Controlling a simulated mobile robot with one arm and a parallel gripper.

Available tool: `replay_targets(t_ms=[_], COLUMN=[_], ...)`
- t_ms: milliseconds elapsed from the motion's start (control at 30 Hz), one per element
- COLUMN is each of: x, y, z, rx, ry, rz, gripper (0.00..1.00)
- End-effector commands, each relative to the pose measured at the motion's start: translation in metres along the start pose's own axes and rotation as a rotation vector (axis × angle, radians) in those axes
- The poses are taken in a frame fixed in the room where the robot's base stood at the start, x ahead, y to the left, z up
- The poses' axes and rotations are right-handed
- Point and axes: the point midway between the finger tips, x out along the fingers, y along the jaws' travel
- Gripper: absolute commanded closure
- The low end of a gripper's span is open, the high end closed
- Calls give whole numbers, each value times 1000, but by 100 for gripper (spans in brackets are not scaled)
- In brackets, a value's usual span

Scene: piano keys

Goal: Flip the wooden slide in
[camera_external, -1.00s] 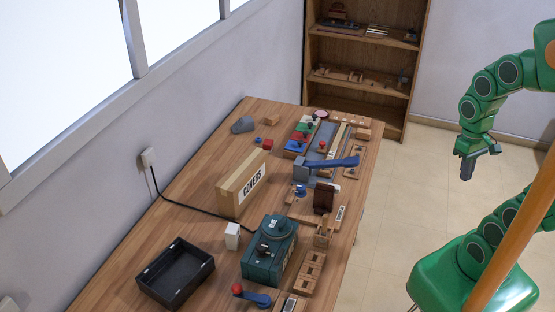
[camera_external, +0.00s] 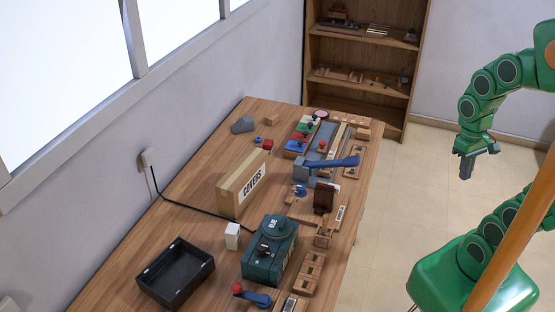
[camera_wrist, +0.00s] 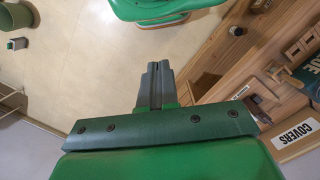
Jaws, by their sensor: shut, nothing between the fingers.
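The wooden bench (camera_external: 190,205) carries several small wooden pieces, and I cannot tell for certain which is the slide. A dark brown wooden piece (camera_external: 324,197) stands upright near the bench's right edge. A light wooden fixture (camera_external: 323,233) sits just in front of it, and a slotted wooden block (camera_external: 311,270) lies nearer the camera. My gripper (camera_external: 466,170) hangs in the air over the floor, right of the bench and clear of everything on it. In the wrist view my gripper (camera_wrist: 158,68) has its fingers together and empty, with floor behind them.
A blue lever (camera_external: 335,163), a box marked COVERS (camera_external: 243,184), a dark green machine (camera_external: 270,250) and a black tray (camera_external: 176,272) stand on the bench. A wooden shelf (camera_external: 358,93) is behind. The floor between the bench and my arm is clear.

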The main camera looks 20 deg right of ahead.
Motion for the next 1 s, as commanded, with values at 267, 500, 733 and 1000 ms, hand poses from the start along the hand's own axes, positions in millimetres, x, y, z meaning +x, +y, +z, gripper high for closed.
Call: replay_targets(t_ms=[267, 500, 733, 1000], x=[-16, -32, -43, -53], y=[-5, -10, -16, -22], z=[-33, -71, -109, -154], rx=[43, 94, 142, 200], ry=[-7, -18, -26, -40], rz=[-16, -33, -51, -70], gripper=[100, 100, 100, 100])
